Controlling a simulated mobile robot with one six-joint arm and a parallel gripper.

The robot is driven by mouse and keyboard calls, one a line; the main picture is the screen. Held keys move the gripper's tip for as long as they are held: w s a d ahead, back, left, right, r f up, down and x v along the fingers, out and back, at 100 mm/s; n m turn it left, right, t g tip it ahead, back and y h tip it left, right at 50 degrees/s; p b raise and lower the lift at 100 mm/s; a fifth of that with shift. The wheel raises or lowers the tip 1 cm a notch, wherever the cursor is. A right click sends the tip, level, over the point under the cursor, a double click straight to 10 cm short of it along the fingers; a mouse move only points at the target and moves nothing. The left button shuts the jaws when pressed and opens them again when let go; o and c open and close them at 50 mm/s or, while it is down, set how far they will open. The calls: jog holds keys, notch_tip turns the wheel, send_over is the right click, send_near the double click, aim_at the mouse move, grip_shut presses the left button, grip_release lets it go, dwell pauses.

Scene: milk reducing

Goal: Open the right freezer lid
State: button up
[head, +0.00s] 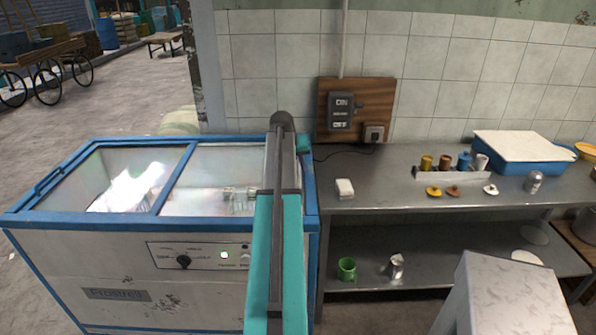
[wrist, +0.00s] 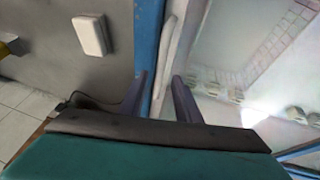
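The freezer (head: 85,245) is a white chest with a blue rim and two glass lids. The right freezer lid (head: 212,170) lies flat and looks closed; bottles or jars show dimly under its glass. My arm crosses its right side and hides that edge and most of my gripper in the head view. In the wrist view my gripper (wrist: 160,95) is open, its two fingers apart. Between and beyond them run the blue rim (wrist: 149,35) and a pale raised strip (wrist: 172,62), perhaps the lid's handle. I cannot tell whether the fingers touch it.
A metal table (head: 400,195) stands right of the freezer, with a small white block (head: 344,188), spice pots (head: 445,162) and a blue tub (head: 525,165). A tiled wall with a wooden socket board (head: 385,92) is behind. The left lid (head: 115,175) is clear.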

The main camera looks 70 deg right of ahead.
jog(key=shift+x, duration=1.3)
grip_shut()
